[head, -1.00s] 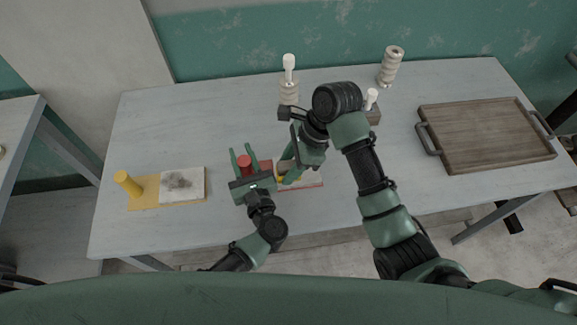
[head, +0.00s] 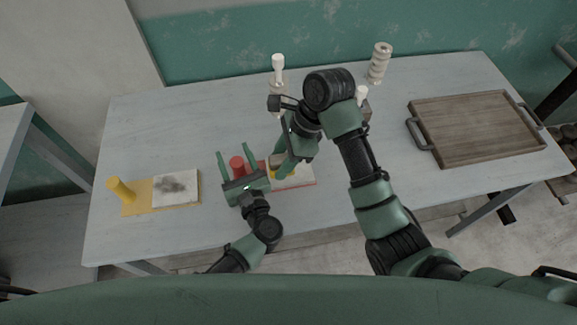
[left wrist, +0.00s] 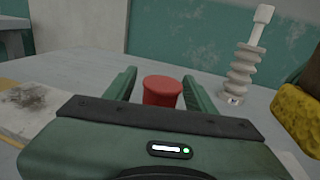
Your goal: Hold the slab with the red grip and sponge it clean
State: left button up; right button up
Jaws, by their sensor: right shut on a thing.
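The red grip (head: 237,165) stands upright at the left end of a red-edged board with a pale slab (head: 303,176). My left gripper (head: 235,154) is open, with one finger on each side of the grip. In the left wrist view the red grip (left wrist: 162,91) stands between the fingers, with a gap at the left finger. My right gripper (head: 283,166) is shut on a yellow sponge with a brown top, over the slab's left part. The sponge (left wrist: 298,112) shows at the right edge of the left wrist view. My right arm and the sponge hide part of the slab.
A yellow-handled board (head: 132,206) with a dark-stained slab (head: 175,187) lies at the left. Pale ridged stands (head: 379,64) are at the back, one bearing a white-topped tool (head: 278,65). A wooden tray (head: 470,125) lies at the right.

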pick_arm(q)
jog(key=v, duration=1.2)
